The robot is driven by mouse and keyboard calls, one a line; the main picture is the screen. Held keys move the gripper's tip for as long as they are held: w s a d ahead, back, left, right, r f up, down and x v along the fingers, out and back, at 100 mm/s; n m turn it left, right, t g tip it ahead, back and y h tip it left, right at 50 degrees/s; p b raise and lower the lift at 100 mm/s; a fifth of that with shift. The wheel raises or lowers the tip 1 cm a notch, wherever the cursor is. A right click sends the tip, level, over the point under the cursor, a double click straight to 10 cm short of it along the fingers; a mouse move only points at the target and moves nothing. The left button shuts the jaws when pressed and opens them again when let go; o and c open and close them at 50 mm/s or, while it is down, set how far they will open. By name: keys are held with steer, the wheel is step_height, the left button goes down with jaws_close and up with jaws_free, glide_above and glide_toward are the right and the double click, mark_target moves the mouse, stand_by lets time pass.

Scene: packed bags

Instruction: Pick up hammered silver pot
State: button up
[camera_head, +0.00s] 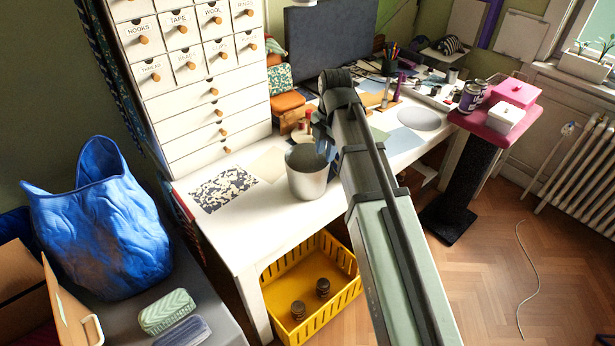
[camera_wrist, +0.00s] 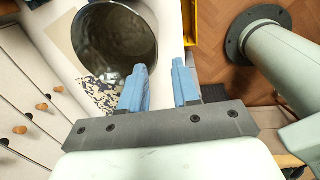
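The hammered silver pot (camera_head: 308,180) stands upright on the white desk near its front edge. In the wrist view I look down into its open, empty-looking mouth (camera_wrist: 112,42). My gripper (camera_head: 322,136) is just above the pot's rim in the head view, partly hidden by my arm. In the wrist view its two blue fingers (camera_wrist: 160,82) are apart with nothing held. The left finger overlaps the pot's lower right rim, and the right finger lies outside the pot. I cannot tell whether a finger touches the pot.
A white drawer cabinet (camera_head: 205,85) stands left of the pot. A patterned sheet (camera_head: 224,189) lies on the desk (camera_head: 285,222) beside the pot. A wooden block (camera_head: 291,119) and small items sit behind. A yellow crate (camera_head: 345,296) is below; a blue bag (camera_head: 100,225) is left.

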glide_above(321, 178)
steer(key=s, duration=0.1)
step_height(321, 178, down, 8)
steer(key=shift+w+f, duration=0.25)
steer(key=shift+f, duration=1.05)
steer(key=shift+w+f, duration=0.2)
steer(key=shift+f, duration=1.05)
jaws_close()
